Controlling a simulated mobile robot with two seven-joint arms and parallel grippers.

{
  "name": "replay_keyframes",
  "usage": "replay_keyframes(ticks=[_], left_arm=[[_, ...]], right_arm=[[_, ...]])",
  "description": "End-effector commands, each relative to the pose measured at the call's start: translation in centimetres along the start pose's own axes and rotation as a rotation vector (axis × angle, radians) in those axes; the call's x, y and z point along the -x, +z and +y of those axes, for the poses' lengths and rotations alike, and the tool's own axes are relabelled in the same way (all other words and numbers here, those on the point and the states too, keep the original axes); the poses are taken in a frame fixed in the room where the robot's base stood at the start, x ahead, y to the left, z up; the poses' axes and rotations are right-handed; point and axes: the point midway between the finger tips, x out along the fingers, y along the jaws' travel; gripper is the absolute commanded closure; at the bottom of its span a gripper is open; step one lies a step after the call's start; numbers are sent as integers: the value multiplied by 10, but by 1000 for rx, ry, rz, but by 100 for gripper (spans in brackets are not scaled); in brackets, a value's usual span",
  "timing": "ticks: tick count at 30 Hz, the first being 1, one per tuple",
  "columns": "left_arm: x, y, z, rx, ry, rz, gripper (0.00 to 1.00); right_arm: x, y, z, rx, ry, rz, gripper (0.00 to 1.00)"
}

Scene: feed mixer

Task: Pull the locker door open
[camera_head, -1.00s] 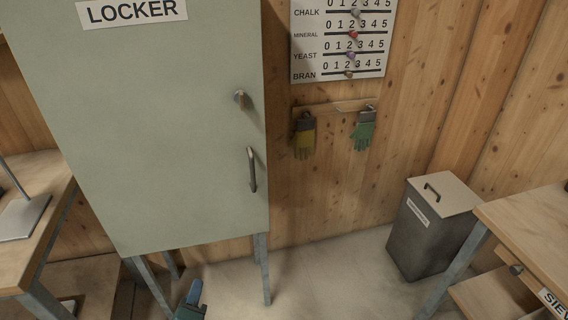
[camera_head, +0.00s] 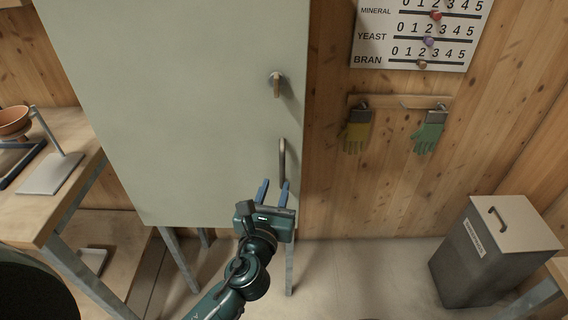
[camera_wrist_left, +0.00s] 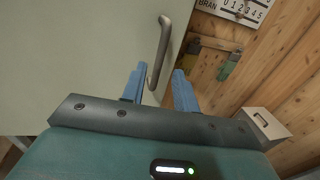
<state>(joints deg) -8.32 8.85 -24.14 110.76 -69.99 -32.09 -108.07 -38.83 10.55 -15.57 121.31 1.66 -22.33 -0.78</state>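The pale green locker door (camera_head: 180,110) stands shut on its metal legs. Its vertical metal bar handle (camera_head: 282,160) is near the door's right edge, with a knob or key (camera_head: 277,84) above it. My left gripper (camera_head: 273,186) is open at the lower end of the handle. In the left wrist view, the handle (camera_wrist_left: 161,52) runs down between the two blue fingertips (camera_wrist_left: 158,74), with a gap on each side. My right gripper is not in view.
Two gloves (camera_head: 357,136) hang from a rail on the wooden wall to the right, under a slider board (camera_head: 420,30). A lidded grey bin (camera_head: 490,250) stands on the floor at right. A wooden bench (camera_head: 45,200) is at left.

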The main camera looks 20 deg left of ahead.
Motion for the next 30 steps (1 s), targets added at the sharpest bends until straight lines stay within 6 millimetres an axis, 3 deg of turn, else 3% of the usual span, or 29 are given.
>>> replay_keyframes(ticks=[6, 12, 24, 30], left_arm=[[-46, 1, 0, 2, 0, -2, 70], [-71, 0, 0, 3, 0, 0, 70], [-79, 0, 0, 4, -1, 1, 70], [-78, 0, 0, 3, -1, 1, 86]], right_arm=[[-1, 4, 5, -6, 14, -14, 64], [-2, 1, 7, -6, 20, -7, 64], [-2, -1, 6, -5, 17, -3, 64], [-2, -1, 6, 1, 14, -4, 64]])
